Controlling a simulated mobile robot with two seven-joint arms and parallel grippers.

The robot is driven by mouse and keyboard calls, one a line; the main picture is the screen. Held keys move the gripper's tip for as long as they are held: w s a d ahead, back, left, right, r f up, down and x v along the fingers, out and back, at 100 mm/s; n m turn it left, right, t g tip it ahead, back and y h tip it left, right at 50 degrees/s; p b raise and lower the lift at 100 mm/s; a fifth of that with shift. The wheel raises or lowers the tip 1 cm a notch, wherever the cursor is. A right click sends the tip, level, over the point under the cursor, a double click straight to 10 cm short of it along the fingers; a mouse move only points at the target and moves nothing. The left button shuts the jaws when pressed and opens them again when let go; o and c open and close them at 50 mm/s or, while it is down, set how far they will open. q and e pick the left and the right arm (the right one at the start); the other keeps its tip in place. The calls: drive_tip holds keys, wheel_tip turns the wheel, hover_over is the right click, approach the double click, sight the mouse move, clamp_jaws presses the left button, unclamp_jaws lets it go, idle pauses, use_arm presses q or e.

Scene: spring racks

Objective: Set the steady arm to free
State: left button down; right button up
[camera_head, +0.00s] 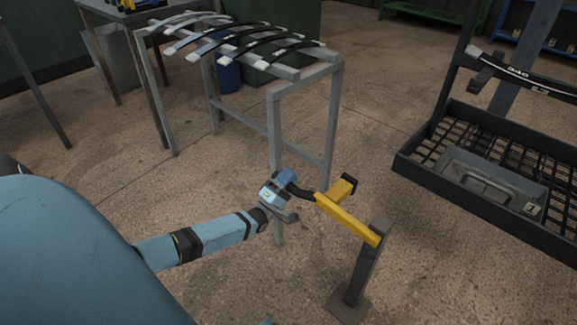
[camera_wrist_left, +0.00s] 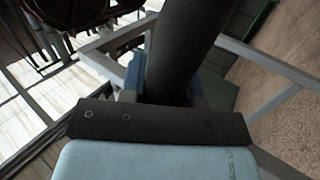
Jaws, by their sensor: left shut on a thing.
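The steady arm (camera_head: 345,219) is a yellow bar on top of a short grey post (camera_head: 366,272) that stands on the floor. A black-ended yellow stub sticks up from the bar, and a black handle (camera_head: 302,193) reaches from its left end. My left gripper (camera_head: 288,181) comes in from the left and is shut on this handle. In the left wrist view the dark handle (camera_wrist_left: 185,45) runs up from between my blue fingers, which it partly hides. My right gripper is not in view.
A grey rack (camera_head: 305,86) with several dark leaf springs stands behind my gripper. At right is a black mesh tray (camera_head: 420,178) holding a grey case (camera_head: 490,185), with a spring marked 240 (camera_head: 520,72) above. Bare floor surrounds the post.

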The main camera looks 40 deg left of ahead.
use_arm(q)
drive_tip(key=shift+d+f, duration=0.1)
drive_tip(key=shift+f, duration=0.2)
drive_tip(key=c, duration=0.8)
unclamp_jaws()
drive_tip(key=shift+f, duration=0.1)
drive_tip(key=shift+c, duration=0.2)
drive_tip(key=p+v, duration=0.2)
drive_tip(key=v, duration=1.1)
drive_tip(key=shift+s, duration=0.4)
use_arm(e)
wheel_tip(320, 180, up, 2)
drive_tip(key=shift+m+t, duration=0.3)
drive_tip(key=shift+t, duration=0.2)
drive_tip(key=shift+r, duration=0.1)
use_arm(q)
drive_tip(key=shift+s, duration=0.1)
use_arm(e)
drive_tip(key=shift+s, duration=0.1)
